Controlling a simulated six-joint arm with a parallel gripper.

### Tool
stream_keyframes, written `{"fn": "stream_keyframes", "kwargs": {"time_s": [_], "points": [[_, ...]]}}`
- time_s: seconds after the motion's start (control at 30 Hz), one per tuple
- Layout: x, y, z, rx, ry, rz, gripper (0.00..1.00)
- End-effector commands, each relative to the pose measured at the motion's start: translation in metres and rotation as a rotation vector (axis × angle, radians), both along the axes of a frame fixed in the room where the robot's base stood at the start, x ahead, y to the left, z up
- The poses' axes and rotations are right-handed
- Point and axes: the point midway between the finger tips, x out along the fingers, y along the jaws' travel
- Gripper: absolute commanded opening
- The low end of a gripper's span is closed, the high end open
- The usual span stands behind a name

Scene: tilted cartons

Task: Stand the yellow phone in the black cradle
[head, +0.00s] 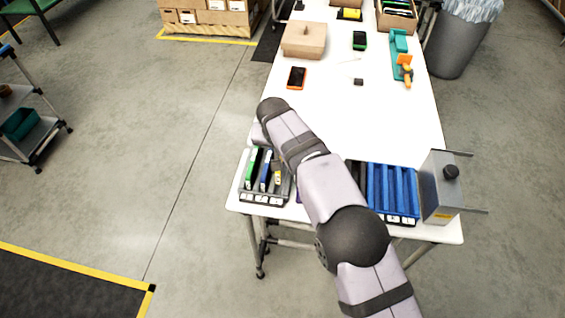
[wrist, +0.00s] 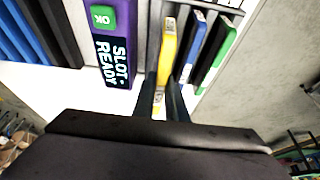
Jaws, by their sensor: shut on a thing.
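The yellow phone (wrist: 168,48) is a slim slab seen nearly edge-on in the wrist view. It is among the slots of a grey rack (wrist: 150,32), beside a blue slab and a green slab. My gripper (wrist: 163,101) is shut on the near end of the yellow phone. In the head view the yellow phone (head: 278,177) shows at the right of the grey rack (head: 262,198), while my arm hides the gripper. A black holder, possibly the black cradle (wrist: 55,30), shows left of a purple display; my arm covers most of it in the head view.
The purple display (wrist: 112,45) reads "SLOT READY". A blue slotted rack (head: 393,192) and a grey metal box (head: 440,185) stand to the right.

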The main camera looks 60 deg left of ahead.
Motion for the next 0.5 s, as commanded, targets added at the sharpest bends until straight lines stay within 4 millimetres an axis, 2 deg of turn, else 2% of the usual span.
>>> {"fn": "stream_keyframes", "kwargs": {"time_s": [0.2,0.5], "points": [[0.0,0.001,0.031,0.004,-0.002,0.001,0.0],[0.002,0.0,0.045,0.002,-0.001,-0.003,0.0]]}}
